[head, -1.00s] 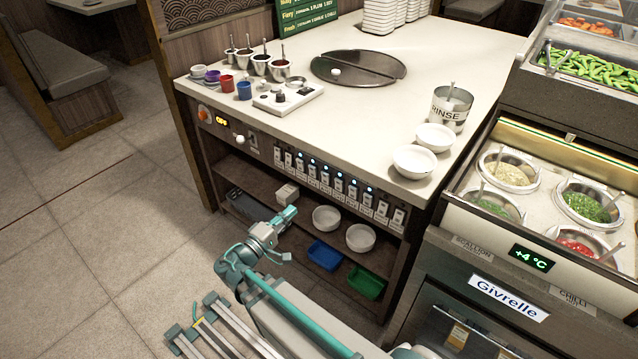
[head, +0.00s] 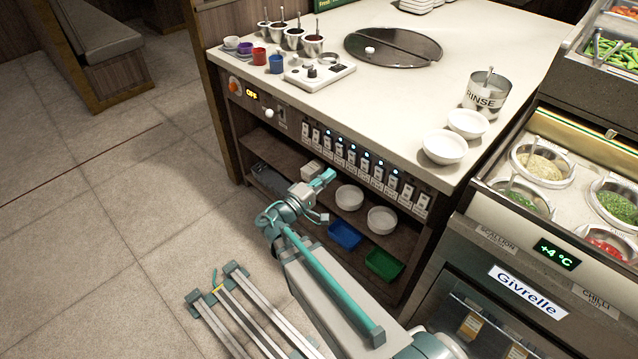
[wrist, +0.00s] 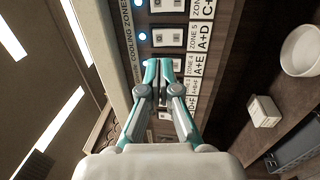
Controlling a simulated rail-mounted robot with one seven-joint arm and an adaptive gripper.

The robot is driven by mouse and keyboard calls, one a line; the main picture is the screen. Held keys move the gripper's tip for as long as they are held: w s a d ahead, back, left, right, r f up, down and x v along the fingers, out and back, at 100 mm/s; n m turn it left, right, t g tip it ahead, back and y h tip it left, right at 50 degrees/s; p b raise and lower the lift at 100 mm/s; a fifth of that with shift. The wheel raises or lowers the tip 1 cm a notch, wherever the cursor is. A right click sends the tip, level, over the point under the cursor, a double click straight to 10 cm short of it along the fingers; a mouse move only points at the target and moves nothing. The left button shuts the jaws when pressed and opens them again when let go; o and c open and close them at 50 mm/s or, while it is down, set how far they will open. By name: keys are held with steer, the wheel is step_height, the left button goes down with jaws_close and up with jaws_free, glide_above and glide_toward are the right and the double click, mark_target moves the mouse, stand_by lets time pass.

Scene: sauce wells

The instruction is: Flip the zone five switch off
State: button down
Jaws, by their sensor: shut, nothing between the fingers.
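The zone five switch (wrist: 168,31) is a white rocker in a dark frame in the wrist view, beside its label "ZONE 5 A+D" (wrist: 201,38). A blue light (wrist: 142,37) is lit next to it. My gripper (wrist: 159,66) is shut and empty, its tips below that switch in the picture, over the zone four switch, which they partly hide. In the head view my gripper (head: 327,176) is in front of the counter, below the switch row (head: 358,160). The small labels there are unreadable, so I cannot single out zone five. No contact with the panel is discernible.
Neighbouring switches stand close on both sides. An orange knob (head: 235,86), an "OFF" display (head: 252,95) and a white knob (head: 268,113) lie left on the panel. The shelf below holds bowls (head: 381,220), a blue tray (head: 345,235) and a green tray (head: 384,264).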

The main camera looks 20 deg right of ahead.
mark_target(351, 156)
steer(key=x, duration=0.8)
